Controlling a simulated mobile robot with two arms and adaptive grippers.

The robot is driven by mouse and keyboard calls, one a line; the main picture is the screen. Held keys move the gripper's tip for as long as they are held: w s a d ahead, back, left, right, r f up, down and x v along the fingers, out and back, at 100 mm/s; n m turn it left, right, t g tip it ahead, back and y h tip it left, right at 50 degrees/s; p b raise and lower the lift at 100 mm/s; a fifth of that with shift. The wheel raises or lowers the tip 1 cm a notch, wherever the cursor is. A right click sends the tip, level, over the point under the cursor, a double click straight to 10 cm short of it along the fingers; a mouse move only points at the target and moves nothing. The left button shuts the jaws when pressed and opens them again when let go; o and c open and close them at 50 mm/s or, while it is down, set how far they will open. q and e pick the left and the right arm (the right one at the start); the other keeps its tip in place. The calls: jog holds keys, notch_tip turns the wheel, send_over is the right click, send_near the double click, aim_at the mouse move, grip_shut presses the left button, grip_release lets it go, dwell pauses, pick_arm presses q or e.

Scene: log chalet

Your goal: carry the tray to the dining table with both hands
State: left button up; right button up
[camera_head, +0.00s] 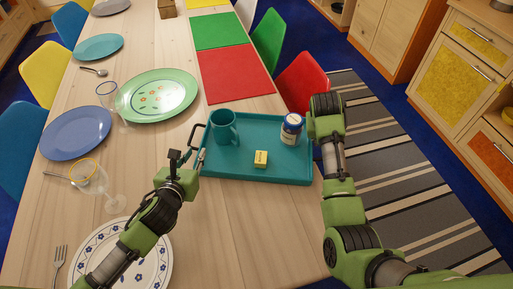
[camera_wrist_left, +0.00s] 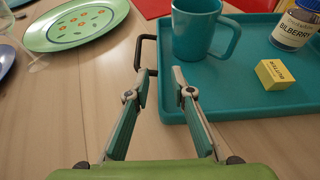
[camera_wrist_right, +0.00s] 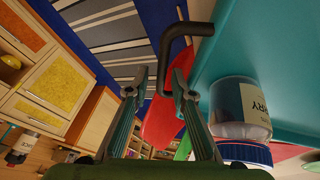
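The teal tray (camera_head: 225,172) appears to rest on the wooden dining table (camera_head: 215,240), near its right edge. The right arm hides that gripper in the head view.
A red chair (camera_head: 302,80) and cabinets (camera_head: 460,70) stand to the right.

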pick_arm(q)
jog(key=v, duration=0.3)
jog(key=shift+s+r, duration=0.15)
jog(key=shift+s, duration=0.2)
jog(key=shift+s+r, duration=0.15)
jog(key=shift+s, duration=0.15)
pick_arm(e)
jog(key=shift+s+r, duration=0.1)
jog(key=shift+r, duration=0.05)
jog(key=v, duration=1.1)
jog(key=shift+r, duration=0.3)
jog(key=shift+s, duration=0.1)
